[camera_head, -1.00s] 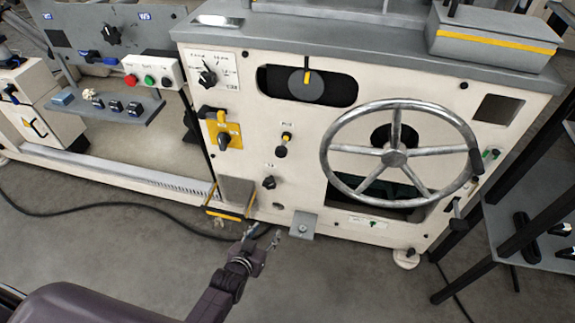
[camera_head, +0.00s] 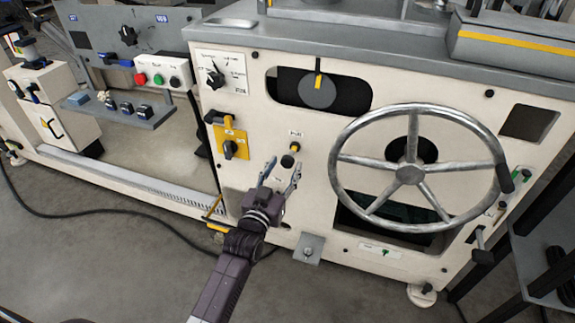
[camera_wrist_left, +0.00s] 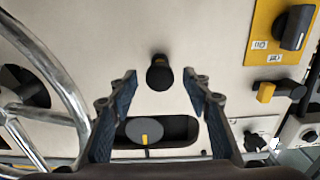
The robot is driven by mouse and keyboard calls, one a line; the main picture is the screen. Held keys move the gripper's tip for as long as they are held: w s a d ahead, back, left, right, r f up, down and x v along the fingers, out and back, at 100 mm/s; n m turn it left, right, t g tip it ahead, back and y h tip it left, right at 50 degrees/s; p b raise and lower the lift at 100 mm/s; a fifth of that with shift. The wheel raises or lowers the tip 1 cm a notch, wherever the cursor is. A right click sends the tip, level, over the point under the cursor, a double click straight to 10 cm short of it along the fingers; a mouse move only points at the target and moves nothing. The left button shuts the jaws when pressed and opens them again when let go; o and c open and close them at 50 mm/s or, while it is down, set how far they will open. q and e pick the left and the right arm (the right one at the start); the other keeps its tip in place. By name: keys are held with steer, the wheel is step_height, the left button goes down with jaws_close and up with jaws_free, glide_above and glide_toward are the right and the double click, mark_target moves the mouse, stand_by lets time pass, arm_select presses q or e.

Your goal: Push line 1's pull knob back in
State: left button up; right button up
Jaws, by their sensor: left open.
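The pull knob (camera_head: 288,160) has a black end and a yellow band behind it, and stands out from the cream machine panel (camera_head: 330,180), below a small label. My left gripper (camera_head: 284,170) is open in front of the panel, with its fingertips just below and around the knob in the head view. In the left wrist view the knob (camera_wrist_left: 159,73) shows as a black round end between the two spread fingers (camera_wrist_left: 160,90), with clear space to both. No contact shows. My right gripper is out of view.
A large metal handwheel (camera_head: 410,174) stands out to the right of the knob. A yellow rotary switch (camera_head: 232,143) is to its left, and an oval slot with a round grey disc (camera_head: 318,90) is above. A small bracket (camera_head: 308,248) juts out at the panel's bottom.

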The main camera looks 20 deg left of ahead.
arm_select(q)
steer(key=shift+w, duration=1.3)
jaws_close()
